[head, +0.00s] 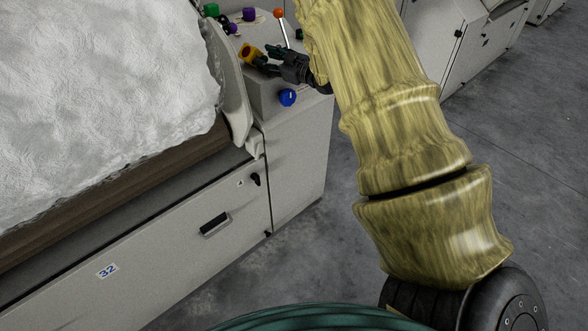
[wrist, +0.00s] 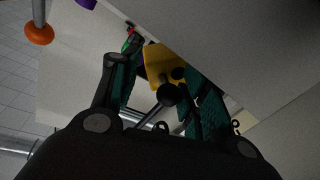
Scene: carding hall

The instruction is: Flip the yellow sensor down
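The yellow sensor (head: 246,53) is on top of the grey machine cabinet, just left of my gripper's tips in the head view. In the wrist view the yellow sensor (wrist: 163,62) shows between and beyond the fingertips, with a dark round part on it. My gripper (head: 264,60) reaches in from the right, low over the cabinet top. In the wrist view my gripper (wrist: 160,78) has its two green-padded fingers apart, one on each side of the sensor. A black ball on a rod (wrist: 168,95) shows between the fingers. I cannot tell whether a finger touches the sensor.
An orange-tipped lever (head: 281,28) stands behind my gripper. A blue knob (head: 287,97) is at the cabinet's front. Green (head: 211,10) and purple (head: 249,14) knobs sit further back. A large white fibre roll (head: 100,85) fills the left. Grey floor is clear at right.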

